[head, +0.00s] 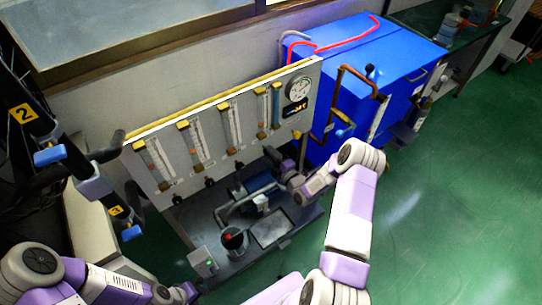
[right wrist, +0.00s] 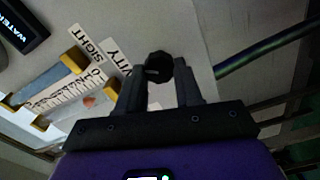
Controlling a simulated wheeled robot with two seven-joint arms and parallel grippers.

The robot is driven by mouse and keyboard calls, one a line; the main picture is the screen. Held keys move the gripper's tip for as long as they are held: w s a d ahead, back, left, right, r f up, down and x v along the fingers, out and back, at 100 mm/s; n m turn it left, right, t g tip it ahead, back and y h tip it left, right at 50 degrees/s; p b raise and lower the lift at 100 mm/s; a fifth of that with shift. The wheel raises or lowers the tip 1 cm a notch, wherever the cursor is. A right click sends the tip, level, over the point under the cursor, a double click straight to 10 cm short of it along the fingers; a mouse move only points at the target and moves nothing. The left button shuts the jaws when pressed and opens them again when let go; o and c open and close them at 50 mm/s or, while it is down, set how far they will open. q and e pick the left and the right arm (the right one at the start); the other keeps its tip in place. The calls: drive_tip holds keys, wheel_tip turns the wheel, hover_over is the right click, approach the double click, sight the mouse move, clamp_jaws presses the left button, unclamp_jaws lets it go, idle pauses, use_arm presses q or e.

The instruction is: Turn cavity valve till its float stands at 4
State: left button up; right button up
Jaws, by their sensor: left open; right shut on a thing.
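The cavity valve is a small black knob (right wrist: 158,67) under the lettering "VITY" in the right wrist view. My right gripper (right wrist: 160,88) is shut on it, one finger on each side. In the head view my right gripper (head: 272,156) is at the lower right of the upright panel (head: 215,130) and hides the knob. Beside the knob is a clear flow tube with a scale (right wrist: 75,92) and yellow end blocks. An orange float (right wrist: 90,102) shows in it, but I cannot read its number. My left gripper (head: 188,292) is low at the bottom left, away from the panel; its fingers are barely visible.
Several other flow tubes and black knobs line the panel, with a round gauge (head: 299,88) at upper right. A red-topped button (head: 233,237) and pipes stand on the bench below. A blue cabinet (head: 365,75) is to the right. Green floor (head: 450,200) is clear.

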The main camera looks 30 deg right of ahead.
drive_tip(key=shift+d, duration=0.1)
drive_tip(key=o, duration=1)
drive_tip(key=shift+o, duration=0.2)
drive_tip(key=s+p, duration=0.2)
drive_tip(key=s, duration=0.5)
drive_tip(key=shift+s+d, duration=0.25)
drive_tip(key=shift+s, duration=0.05)
